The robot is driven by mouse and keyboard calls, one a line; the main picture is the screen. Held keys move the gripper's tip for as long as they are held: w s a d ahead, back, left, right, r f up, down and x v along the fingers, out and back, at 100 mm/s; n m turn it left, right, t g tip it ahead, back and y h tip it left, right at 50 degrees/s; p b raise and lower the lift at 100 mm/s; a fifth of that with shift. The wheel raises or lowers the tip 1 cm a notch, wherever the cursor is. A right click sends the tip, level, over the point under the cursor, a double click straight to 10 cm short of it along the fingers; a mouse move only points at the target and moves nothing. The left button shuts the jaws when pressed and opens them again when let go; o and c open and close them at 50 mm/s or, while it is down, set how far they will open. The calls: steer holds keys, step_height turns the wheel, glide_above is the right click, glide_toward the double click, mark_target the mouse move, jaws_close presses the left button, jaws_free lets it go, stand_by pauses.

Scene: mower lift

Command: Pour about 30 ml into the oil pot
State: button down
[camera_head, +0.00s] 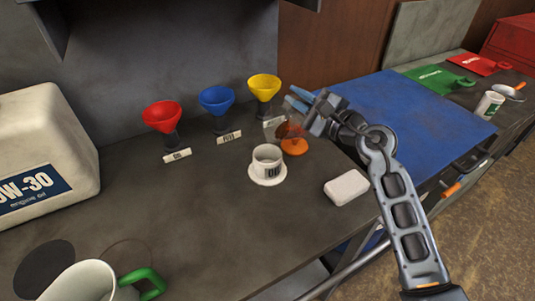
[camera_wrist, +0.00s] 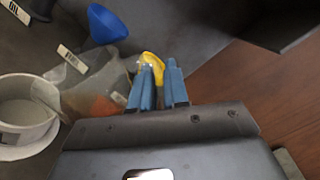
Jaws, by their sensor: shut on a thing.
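The oil pot (camera_head: 267,163) is a small white cup with a dark-lettered label, upright on a white saucer (camera_head: 262,181). It also shows at the left edge of the wrist view (camera_wrist: 22,103). My gripper (camera_head: 301,99) is shut on a clear beaker (camera_head: 272,128), held up behind and right of the pot. In the wrist view the beaker (camera_wrist: 88,88) is tilted, its lip beside the pot's rim. Orange shows in or through the beaker; I cannot tell how much is liquid. I cannot see a stream.
Red (camera_head: 162,115), blue (camera_head: 217,99) and yellow (camera_head: 264,86) funnels stand behind. An orange disc (camera_head: 294,147) and white block (camera_head: 346,187) lie to the right, before a blue mat (camera_head: 400,105).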

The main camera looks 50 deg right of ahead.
steer(key=shift+a+r+n, duration=0.3)
steer(key=shift+r+n, duration=0.05)
steer(key=shift+n, duration=0.05)
steer(key=shift+w+a+f+n+b, duration=0.1)
steer(key=shift+a+f+n+b, duration=0.1)
steer(key=shift+a+n+b, duration=0.55)
steer(key=shift+a+r+n, duration=0.15)
steer(key=shift+n, duration=0.2)
stand_by(1.6)
steer(key=shift+d+f+b, duration=0.2)
steer(key=shift+d+b, duration=0.1)
steer(key=shift+b, duration=0.05)
steer(key=shift+d+r+m+p, duration=0.55)
steer(key=shift+m+p, duration=0.35)
steer(key=shift+p, duration=0.35)
steer(key=shift+d+f+m, duration=0.35)
steer(key=shift+f+m, duration=0.15)
steer(key=shift+m, duration=0.1)
steer(key=shift+d+f+m, duration=0.3)
steer(key=shift+f+m, duration=0.2)
steer(key=shift+m, duration=0.1)
steer(key=shift+r, duration=0.1)
